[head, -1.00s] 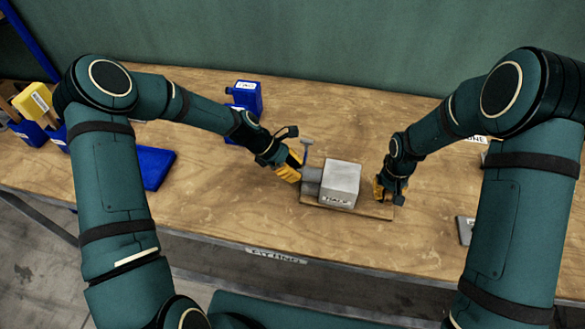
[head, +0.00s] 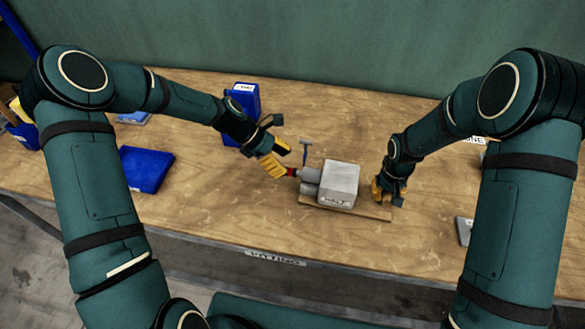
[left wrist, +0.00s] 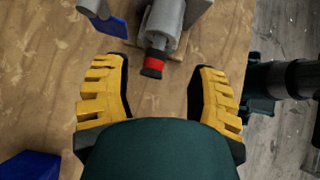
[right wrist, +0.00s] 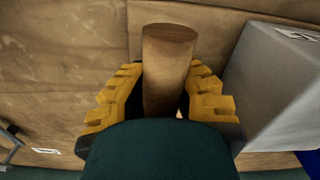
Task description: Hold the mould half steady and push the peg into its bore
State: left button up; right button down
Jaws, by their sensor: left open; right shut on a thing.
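The mould half, a grey block (head: 338,186) with a white label, sits on a wooden board (head: 377,211); its side shows in the right wrist view (right wrist: 275,85). A grey cylinder (head: 310,175) adjoins its left side. The peg, with a red band and black end (left wrist: 153,66), sticks out of the cylinder; its inner part is hidden. My left gripper (head: 280,170) is open, its fingers apart on either side of the peg's outer end, not touching it. My right gripper (head: 378,190) is shut on an upright wooden post (right wrist: 167,65) beside the block.
A small T-shaped tool or lever (head: 305,149) stands behind the cylinder. A blue bin (head: 243,98) is further back and a blue flat box (head: 146,168) lies left. A grey plate (head: 465,231) lies at right.

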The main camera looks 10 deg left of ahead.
pick_arm(q)
jog(key=v, duration=0.6)
jog(key=shift+a+r, duration=0.15)
jog(key=c, duration=0.9)
jog(key=f+n+h, duration=0.1)
jog(key=f+h, duration=0.1)
jog(key=f, duration=0.1)
jog(key=a+f+n+g+h, duration=0.1)
jog(key=f+n+h, duration=0.1)
jog(key=h, duration=0.1)
jog(key=a+f+n+h, duration=0.1)
jog(key=f+h, duration=0.1)
jog(key=f, duration=0.1)
jog(key=shift+w+f+h, duration=0.3)
jog(key=shift+w+f, duration=0.05)
grip_shut()
jog(key=shift+a+f+n+h, duration=0.4)
jog(key=shift+f+n+h, duration=0.25)
jog(key=shift+h, duration=0.15)
jog(key=shift+d, duration=2.95)
